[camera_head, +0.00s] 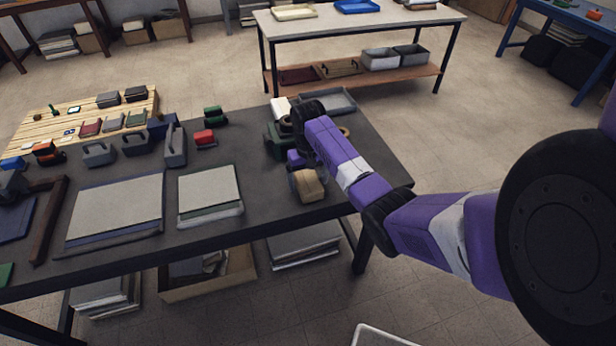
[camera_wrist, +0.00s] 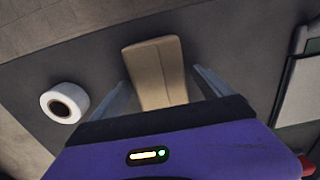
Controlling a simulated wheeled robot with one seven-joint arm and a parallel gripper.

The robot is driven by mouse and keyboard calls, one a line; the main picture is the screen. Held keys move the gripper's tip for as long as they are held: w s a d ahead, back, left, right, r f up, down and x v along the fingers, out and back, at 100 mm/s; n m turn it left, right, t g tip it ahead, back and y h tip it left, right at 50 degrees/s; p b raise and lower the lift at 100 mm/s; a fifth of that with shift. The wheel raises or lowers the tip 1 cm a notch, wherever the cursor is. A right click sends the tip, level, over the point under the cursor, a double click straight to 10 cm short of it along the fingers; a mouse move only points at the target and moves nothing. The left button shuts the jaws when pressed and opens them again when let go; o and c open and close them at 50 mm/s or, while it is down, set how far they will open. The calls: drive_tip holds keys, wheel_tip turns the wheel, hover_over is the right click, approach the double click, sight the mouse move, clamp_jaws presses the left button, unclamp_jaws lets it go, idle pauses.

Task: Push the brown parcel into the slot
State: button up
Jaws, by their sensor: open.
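The brown parcel (camera_head: 309,186) is a tan block near the table's front right part. In the wrist view the parcel (camera_wrist: 155,62) lies ahead of my gripper (camera_wrist: 162,78), with its near end between the two spread fingers. My gripper (camera_head: 298,174) is open, low over the table and just behind the parcel in the head view. I cannot tell from these views whether a finger touches the parcel. No slot can be clearly made out; my arm hides part of the table's right side.
A white tape roll (camera_wrist: 65,102) lies left of the parcel in the wrist view. A pale stack of boards (camera_head: 209,192) lies to the left, with a larger pale board (camera_head: 115,210) beyond it. A grey tray (camera_head: 330,102) stands at the table's far right. The table's front edge is close to the parcel.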

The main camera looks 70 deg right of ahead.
sight(305, 172)
drive_tip(key=shift+c, duration=0.4)
drive_tip(key=c, duration=1.7)
drive_tip(key=shift+c, duration=0.2)
drive_tip(key=shift+r+p, duration=0.1)
drive_tip(key=shift+p, duration=0.2)
drive_tip(key=shift+w+d, duration=0.1)
drive_tip(key=shift+d, duration=0.05)
drive_tip(key=shift+w+d, duration=0.1)
drive_tip(key=shift+d, duration=0.05)
drive_tip(key=shift+w+d+b, duration=0.8)
drive_tip(key=shift+d+b, duration=0.1)
drive_tip(key=shift+b, duration=0.1)
drive_tip(key=shift+d, duration=0.1)
